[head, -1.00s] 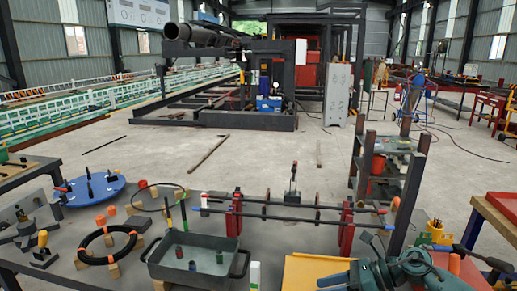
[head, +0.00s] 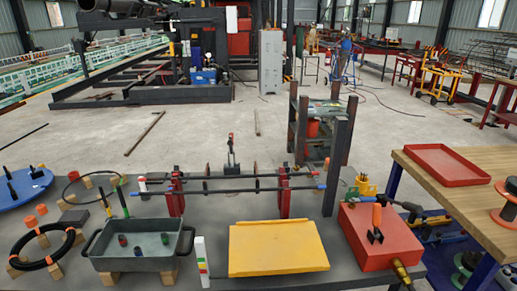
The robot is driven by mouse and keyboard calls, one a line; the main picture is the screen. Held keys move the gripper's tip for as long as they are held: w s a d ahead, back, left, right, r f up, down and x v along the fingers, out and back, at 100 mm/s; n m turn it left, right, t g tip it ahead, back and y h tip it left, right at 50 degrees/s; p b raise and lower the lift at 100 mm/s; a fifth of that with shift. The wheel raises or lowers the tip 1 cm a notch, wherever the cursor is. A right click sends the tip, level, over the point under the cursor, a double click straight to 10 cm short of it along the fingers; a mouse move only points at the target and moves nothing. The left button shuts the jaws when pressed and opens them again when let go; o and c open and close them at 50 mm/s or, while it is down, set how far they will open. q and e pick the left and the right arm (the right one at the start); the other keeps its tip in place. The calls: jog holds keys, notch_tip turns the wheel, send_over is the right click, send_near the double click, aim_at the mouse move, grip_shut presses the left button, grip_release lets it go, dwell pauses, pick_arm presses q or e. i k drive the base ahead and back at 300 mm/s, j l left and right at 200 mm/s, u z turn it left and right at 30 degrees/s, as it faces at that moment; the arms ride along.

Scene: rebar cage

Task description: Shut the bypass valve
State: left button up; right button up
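A red box (head: 380,238) stands at the right end of the grey worktable. On its top is a black lever-like part with an upright orange handle (head: 376,215). A brass fitting (head: 402,272) sticks out of its front right corner, and a dark line runs from the fitting toward the lower edge. I cannot tell for sure which of these parts is the bypass valve, or whether it is open or shut. Neither of my grippers shows in the head view now.
A yellow panel (head: 278,248) lies left of the red box. A grey tray (head: 135,250) stands on wooden blocks, with a black hose coil (head: 45,243) beside it. Rods on red stands (head: 283,195) cross the table behind. A wooden bench with a red tray (head: 447,165) is at right.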

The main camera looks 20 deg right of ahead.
aim_at(367, 199)
jog(key=z, duration=1.4)
jog(key=l+u, duration=0.95)
jog(key=u, duration=0.15)
